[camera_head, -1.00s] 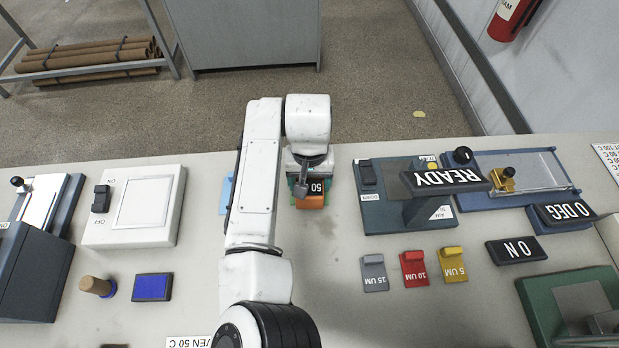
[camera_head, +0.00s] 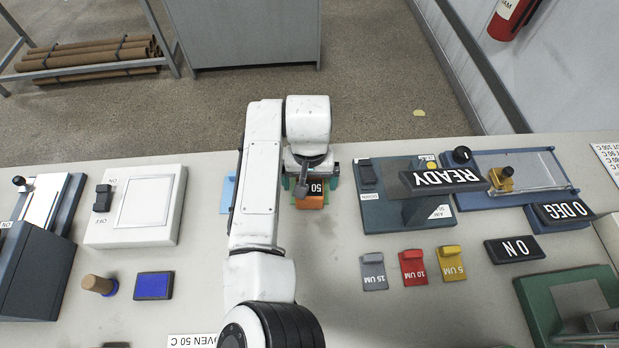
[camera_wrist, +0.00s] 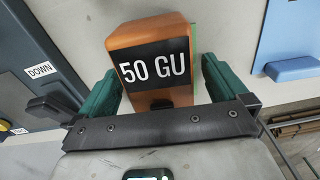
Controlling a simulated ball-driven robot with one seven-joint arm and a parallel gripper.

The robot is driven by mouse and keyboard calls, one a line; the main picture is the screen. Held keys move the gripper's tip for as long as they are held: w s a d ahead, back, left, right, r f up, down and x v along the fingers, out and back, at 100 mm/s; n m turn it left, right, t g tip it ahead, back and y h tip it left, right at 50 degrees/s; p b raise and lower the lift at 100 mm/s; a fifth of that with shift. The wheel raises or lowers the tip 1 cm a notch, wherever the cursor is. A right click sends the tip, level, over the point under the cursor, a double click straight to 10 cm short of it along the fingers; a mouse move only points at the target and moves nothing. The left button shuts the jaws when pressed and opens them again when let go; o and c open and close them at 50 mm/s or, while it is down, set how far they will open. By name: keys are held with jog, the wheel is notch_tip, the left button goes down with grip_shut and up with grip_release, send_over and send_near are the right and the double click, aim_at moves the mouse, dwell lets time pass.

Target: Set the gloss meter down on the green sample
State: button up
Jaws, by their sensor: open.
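The gloss meter (camera_wrist: 150,30) is an orange block with a black display reading "50 GU". It also shows in the head view (camera_head: 311,203), partly hidden by my wrist. A thin strip of the green sample (camera_wrist: 195,42) shows along the meter's right side in the wrist view. The meter appears to rest on it, covering most of it. My gripper (camera_wrist: 160,80) is open, with one teal finger on each side of the meter. A gap shows on the right; contact on the left is hard to tell.
A light blue panel with a blue grip (camera_wrist: 292,68) lies beside the meter; it also shows in the head view (camera_head: 227,192). The dark READY station (camera_head: 380,215) stands to the right. Grey, red (camera_head: 412,268) and yellow blocks lie in front of it. Bare bench lies before the meter.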

notch_tip(320, 180, up, 11)
jog(key=shift+f+b, duration=0.1)
jog(key=shift+b, duration=0.45)
